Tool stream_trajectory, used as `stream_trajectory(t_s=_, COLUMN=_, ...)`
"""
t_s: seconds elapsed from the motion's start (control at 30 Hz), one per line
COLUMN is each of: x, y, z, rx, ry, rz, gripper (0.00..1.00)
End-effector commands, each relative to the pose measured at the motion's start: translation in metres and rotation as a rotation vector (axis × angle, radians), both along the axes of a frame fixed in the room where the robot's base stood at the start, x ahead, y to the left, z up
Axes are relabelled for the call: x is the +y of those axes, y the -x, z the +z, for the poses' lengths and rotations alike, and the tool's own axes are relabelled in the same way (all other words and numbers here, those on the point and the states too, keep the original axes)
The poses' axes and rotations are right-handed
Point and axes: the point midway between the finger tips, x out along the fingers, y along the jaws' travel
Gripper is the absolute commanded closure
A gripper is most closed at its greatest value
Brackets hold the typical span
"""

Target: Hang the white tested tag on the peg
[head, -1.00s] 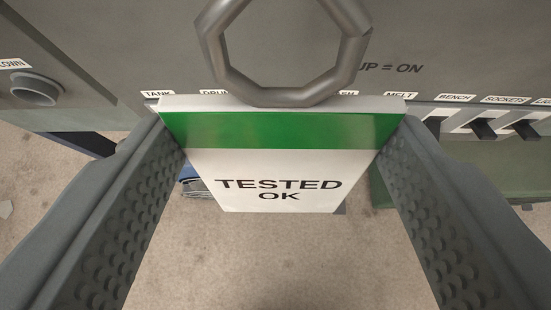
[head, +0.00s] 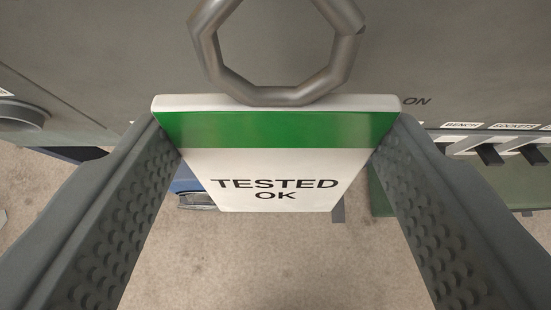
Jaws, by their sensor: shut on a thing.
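The white tested tag (head: 273,167) has a green band across its upper part and the words TESTED OK. A grey metal ring (head: 277,95) stands up from its top edge. My gripper (head: 275,135) is shut on the tag, one finger on each side edge, and holds it in the air in front of a grey panel. The peg cannot be made out in this view.
The grey panel (head: 120,55) fills the upper part. A round grey fitting (head: 20,115) is at the left. Dark switches (head: 490,155) under labels BENCH and SOCKETS are at the right. A blue object (head: 186,180) is partly hidden behind the tag. Bare floor (head: 270,260) lies below.

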Motion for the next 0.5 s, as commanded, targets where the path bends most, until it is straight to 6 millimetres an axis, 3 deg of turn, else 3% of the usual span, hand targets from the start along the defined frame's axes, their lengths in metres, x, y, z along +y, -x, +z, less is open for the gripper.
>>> stream_trajectory(t_s=0.5, x=0.0, y=-0.025, z=-0.003, rx=0.001, ry=0.0, rz=0.0, gripper=0.59)
